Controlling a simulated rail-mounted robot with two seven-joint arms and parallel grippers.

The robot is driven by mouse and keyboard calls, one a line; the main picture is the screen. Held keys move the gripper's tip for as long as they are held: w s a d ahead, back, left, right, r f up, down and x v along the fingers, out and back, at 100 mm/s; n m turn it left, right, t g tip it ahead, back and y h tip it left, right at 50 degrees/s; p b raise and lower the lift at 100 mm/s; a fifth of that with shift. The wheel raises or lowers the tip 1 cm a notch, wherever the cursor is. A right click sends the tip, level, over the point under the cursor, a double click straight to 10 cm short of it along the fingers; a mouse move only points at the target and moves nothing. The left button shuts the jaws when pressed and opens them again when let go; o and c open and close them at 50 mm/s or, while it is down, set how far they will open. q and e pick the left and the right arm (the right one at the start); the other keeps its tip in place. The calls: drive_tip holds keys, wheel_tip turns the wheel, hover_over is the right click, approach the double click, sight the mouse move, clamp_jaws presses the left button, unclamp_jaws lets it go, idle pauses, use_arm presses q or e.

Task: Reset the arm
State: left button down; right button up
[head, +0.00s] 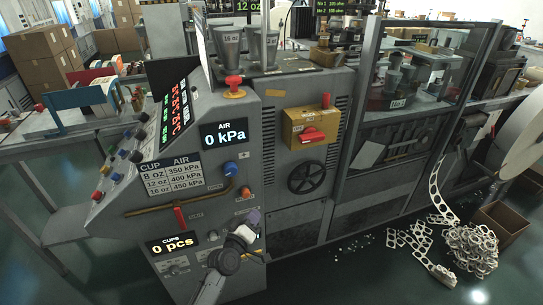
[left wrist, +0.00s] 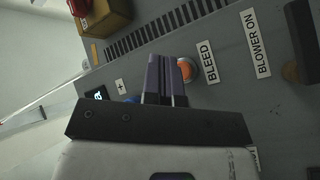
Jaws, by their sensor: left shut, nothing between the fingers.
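My left gripper (head: 254,217) is in front of the lower right of the grey machine's control panel, its arm coming up from the bottom edge. In the left wrist view its dark purple fingers (left wrist: 166,58) are together, with nothing between them. An orange button (left wrist: 185,68) beside the BLEED label (left wrist: 207,62) shows just right of the fingertips, partly covered by them. In the head view an orange button (head: 246,192) is just above the gripper. I cannot tell whether the fingers touch the panel. My right gripper is not in view.
The panel has an air display (head: 223,134) reading 0 kPa, a cups display (head: 170,243) reading 0 pcs, a blue knob (head: 231,169) and a red-topped button (head: 234,82). A yellow switch box (head: 307,126) and black handwheel (head: 306,177) are to the right. Scrap webbing (head: 470,250) lies on the floor.

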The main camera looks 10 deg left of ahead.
use_arm(q)
drive_tip(key=s+d+f+m+g+h, duration=0.2)
drive_tip(key=d+f+m+g+h, duration=0.1)
drive_tip(key=d+m+g, duration=0.15)
drive_tip(key=s+a+r+m+g+y, duration=0.2)
drive_tip(key=s+r+m+g+y, duration=0.15)
drive_tip(key=s+r+m, duration=0.4)
drive_tip(key=s+a+f+n+g+y+p, duration=0.1)
drive_tip(key=s+a+f+g+p, duration=0.15)
drive_tip(key=s, duration=1.05)
drive_tip(key=s+a+f+n+g+y+p, duration=0.15)
drive_tip(key=s+p, duration=0.25)
drive_tip(key=s, duration=0.9)
drive_tip(key=s+a+f+g+y+p, duration=0.1)
drive_tip(key=s+f+g+p, duration=0.2)
drive_tip(key=s, duration=0.9)
wheel_tip(320, 180, up, 37)
drive_tip(key=p, duration=3.6)
drive_tip(key=shift+d+r+p, duration=0.15)
drive_tip(key=shift+d+p, duration=0.1)
drive_tip(key=shift+p, duration=0.05)
